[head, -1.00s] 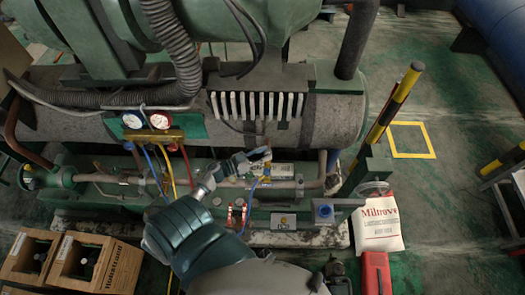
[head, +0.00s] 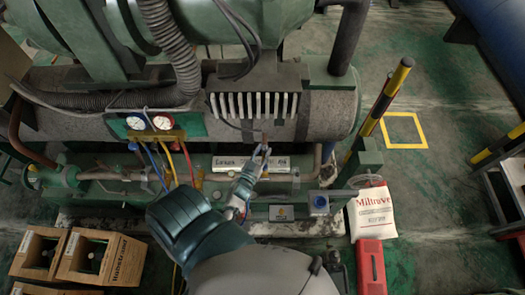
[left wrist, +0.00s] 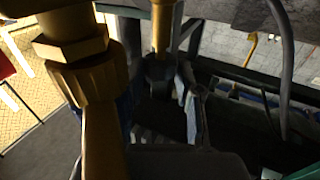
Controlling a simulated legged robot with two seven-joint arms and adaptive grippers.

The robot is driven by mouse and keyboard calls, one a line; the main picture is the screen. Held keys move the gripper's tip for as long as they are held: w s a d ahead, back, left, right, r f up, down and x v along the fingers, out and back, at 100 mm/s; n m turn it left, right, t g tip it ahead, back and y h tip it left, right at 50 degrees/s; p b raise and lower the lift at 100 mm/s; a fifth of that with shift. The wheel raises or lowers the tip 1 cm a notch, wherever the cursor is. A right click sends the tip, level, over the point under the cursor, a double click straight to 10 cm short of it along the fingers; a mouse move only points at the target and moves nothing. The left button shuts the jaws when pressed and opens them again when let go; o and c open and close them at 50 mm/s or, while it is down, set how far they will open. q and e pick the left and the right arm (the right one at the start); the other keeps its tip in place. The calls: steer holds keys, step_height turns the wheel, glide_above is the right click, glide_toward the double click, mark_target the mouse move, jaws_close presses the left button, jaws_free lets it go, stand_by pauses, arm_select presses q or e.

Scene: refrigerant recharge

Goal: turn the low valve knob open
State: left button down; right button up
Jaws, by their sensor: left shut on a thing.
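My left gripper (head: 262,152) is in front of the compressor, below the row of white fins. In the left wrist view my left gripper (left wrist: 172,90) is shut around a thin brass stem (left wrist: 162,30). A larger brass hex fitting (left wrist: 85,60) stands to the left of the fingers, close to the camera. I cannot tell whether the stem belongs to the low valve knob; its knob is not clearly visible. The gauge manifold (head: 158,135) hangs to the left of my gripper, with two round gauges (head: 162,121) and blue, yellow and red hoses. My right gripper is not in view.
A white label plate (head: 232,163) is behind my gripper. A horizontal pipe (head: 100,173) runs along the machine's front. A white sack (head: 373,211) and red case (head: 370,265) lie at right. A yellow-black post (head: 385,97) rises there.

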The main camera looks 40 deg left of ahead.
arm_select(q)
steer(key=shift+n+y, duration=0.3)
steer(key=shift+y, duration=0.1)
steer(key=c, duration=0.8)
jaws_free()
steer(key=shift+o, duration=0.2)
steer(key=v, duration=1.2)
steer(key=shift+d, duration=0.1)
